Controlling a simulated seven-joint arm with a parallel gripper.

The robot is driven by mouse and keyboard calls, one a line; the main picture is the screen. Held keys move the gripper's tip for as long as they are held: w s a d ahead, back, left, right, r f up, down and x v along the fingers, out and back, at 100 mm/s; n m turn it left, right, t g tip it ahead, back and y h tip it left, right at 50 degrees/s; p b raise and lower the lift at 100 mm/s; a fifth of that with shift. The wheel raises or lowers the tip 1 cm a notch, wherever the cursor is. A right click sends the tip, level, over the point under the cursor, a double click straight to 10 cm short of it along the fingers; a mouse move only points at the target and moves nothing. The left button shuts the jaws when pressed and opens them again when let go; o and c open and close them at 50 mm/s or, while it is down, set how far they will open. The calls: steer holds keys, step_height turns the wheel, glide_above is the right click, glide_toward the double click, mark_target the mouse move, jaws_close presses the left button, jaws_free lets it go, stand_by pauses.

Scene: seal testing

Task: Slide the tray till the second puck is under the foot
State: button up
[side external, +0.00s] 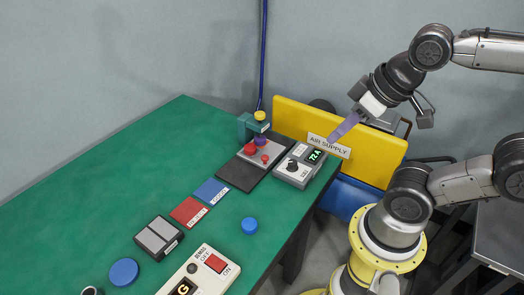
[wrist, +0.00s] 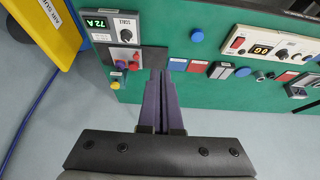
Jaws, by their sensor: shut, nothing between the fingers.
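A grey tray (side external: 244,158) lies on a dark base plate (side external: 237,177) near the table's back right edge. A red puck (side external: 251,149) and a smaller red piece (side external: 265,158) are on it. A purple piece (side external: 261,141) stands at its far end, by a teal stand (side external: 243,127) with a yellow cap (side external: 260,115). The foot cannot be made out clearly, nor which puck is under it. My gripper (side external: 333,138) is shut and empty, raised to the right of the tray. Its purple fingers (wrist: 160,75) are together in the wrist view, where the tray (wrist: 117,55) is to their left.
A grey box with a dial and green display (side external: 297,171) stands right of the tray. A yellow panel (side external: 378,154) with an AIR SUPPLY sign is behind my gripper. Red (side external: 189,211) and blue (side external: 211,191) labelled pads and a blue disc (side external: 249,225) lie nearer. The table's left is clear.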

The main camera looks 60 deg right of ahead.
steer(key=o, duration=0.5)
steer(key=shift+m, duration=0.3)
steer(key=shift+c, duration=0.2)
steer(key=o, duration=0.4)
steer(key=w+r+m, duration=0.1)
steer(key=w, duration=0.1)
steer(key=w+r+m, duration=0.1)
steer(key=w+r, duration=0.1)
steer(key=shift+w+d+r+m, duration=0.1)
steer(key=shift+d+r+m, duration=0.1)
steer(key=shift+m, duration=0.2)
steer(key=m+g, duration=0.6)
glide_above(265, 156)
step_height(265, 156, down, 13)
step_height(265, 156, down, 13)
steer(key=shift+r, duration=0.1)
jaws_close()
steer(key=shift+r, duration=0.1)
